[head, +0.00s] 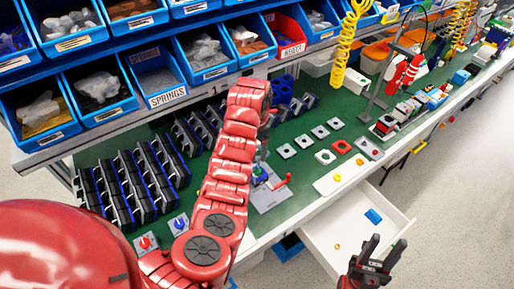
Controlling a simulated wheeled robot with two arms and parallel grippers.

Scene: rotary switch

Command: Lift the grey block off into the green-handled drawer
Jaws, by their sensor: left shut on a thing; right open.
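My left arm reaches over the green bench mat. Its gripper (263,152) is partly hidden by the arm and is shut just above a grey base plate (270,198). The thing in its jaws is too small and hidden to make out clearly; it appears to be the grey block. A blue-green piece and a red lever (283,181) are at that plate. A white drawer (325,232) stands open below the bench front, with a blue piece (373,216) and small orange rings inside. I cannot make out a green handle. My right gripper (371,262) is open and empty beside the drawer's front right.
Blue parts bins (158,84) fill the rack behind. Rows of black and blue modules (120,190) stand left of my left arm. Small grey square plates (303,141) and a white panel with yellow knobs (341,176) lie to the right. Much of the drawer floor is bare.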

